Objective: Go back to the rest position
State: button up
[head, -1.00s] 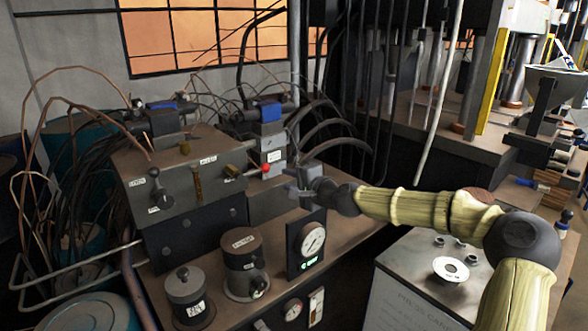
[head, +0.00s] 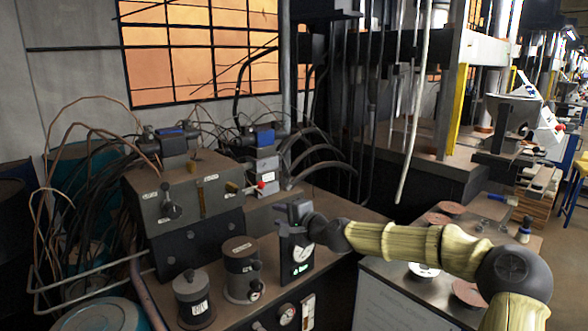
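My gripper (head: 288,212) is small, dark and at the end of my yellow-ribbed arm, in the middle of the head view. It appears in front of the top of a black pressure gauge panel (head: 302,268) and right of a valve block with a red knob (head: 261,185). Nothing can be made out in it. Its fingers are too small and dark to show whether they are open or shut. My arm reaches in from the lower right and bends at a dark joint.
A grey control box with levers (head: 183,190) and two dark cylinders (head: 241,268) (head: 194,300) stand on the left bench. A metal cabinet (head: 385,300) at right carries a white disc (head: 424,270) and brown discs (head: 468,293), partly behind my arm. Hoses hang behind.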

jog(key=s+a+f+n+g+h, duration=0.35)
jog(key=s+f+n, duration=0.25)
jog(key=s+f, duration=0.5)
jog(key=s+d+f+n+g+h, duration=0.35)
jog(key=s+d+f, duration=0.35)
jog(key=s+d, duration=0.25)
jog(key=s+d+g+h, duration=0.2)
jog(key=s+d+h, duration=0.1)
jog(key=s+d, duration=1.1)
jog(key=w+a+p+v, duration=0.2)
jog(key=p+v, duration=1.3)
jog(key=v, duration=0.1)
jog(key=shift+r+p, duration=0.3)
jog(key=shift+r, duration=0.05)
jog(key=shift+s+a+n, duration=0.1)
jog(key=shift+s+n, duration=0.05)
jog(key=shift+n, duration=0.1)
